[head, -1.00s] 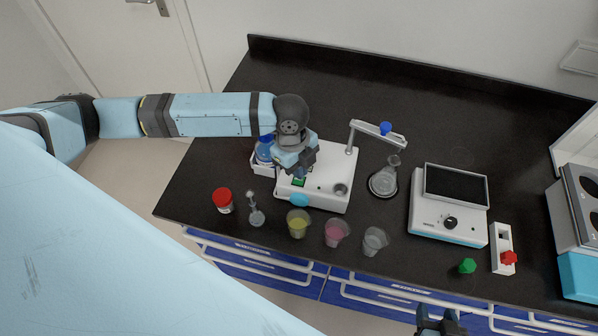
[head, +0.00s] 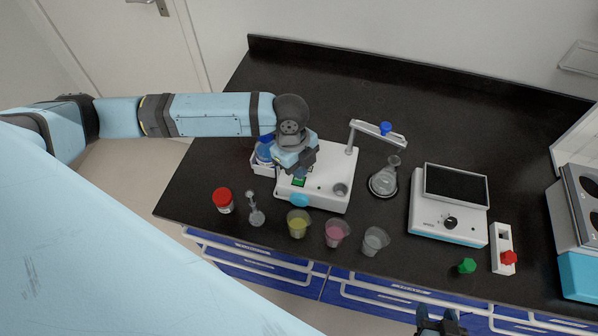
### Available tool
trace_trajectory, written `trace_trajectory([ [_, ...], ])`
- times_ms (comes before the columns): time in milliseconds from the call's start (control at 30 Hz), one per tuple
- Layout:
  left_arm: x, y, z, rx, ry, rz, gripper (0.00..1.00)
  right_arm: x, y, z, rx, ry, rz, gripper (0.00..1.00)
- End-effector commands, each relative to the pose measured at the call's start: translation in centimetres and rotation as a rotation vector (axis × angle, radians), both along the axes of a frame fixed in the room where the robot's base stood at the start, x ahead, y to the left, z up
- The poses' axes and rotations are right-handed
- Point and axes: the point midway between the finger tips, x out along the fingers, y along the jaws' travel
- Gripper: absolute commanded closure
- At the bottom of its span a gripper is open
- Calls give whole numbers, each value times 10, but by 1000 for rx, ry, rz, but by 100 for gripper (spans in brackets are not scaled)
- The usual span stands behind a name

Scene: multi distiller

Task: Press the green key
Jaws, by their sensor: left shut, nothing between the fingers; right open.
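The green key (head: 299,182) is a small green patch on the top of the white distiller base (head: 325,197), near its front left. My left gripper (head: 303,172) is shut and empty, pointing down right at the key's back edge. It hides part of the base behind the key, and I cannot tell whether the fingertips touch the key. My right gripper (head: 438,322) is open and empty at the bottom edge, in front of the counter and away from the key.
Three beakers, yellow (head: 298,223), pink (head: 336,233) and clear (head: 375,240), stand in front of the base. A red-capped jar (head: 222,200) is at left. A flask (head: 384,178) and a device with a dark screen (head: 452,200) stand at right. The back counter is clear.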

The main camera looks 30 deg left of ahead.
Motion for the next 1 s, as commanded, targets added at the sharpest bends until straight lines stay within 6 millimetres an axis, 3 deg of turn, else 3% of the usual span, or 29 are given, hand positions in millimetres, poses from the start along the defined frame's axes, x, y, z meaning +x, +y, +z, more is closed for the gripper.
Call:
trace_trajectory([
  [1000, 0, 0, -7, 0, 1, 1, 100, -1, -1, -4, -2, 4, -2, 45],
])
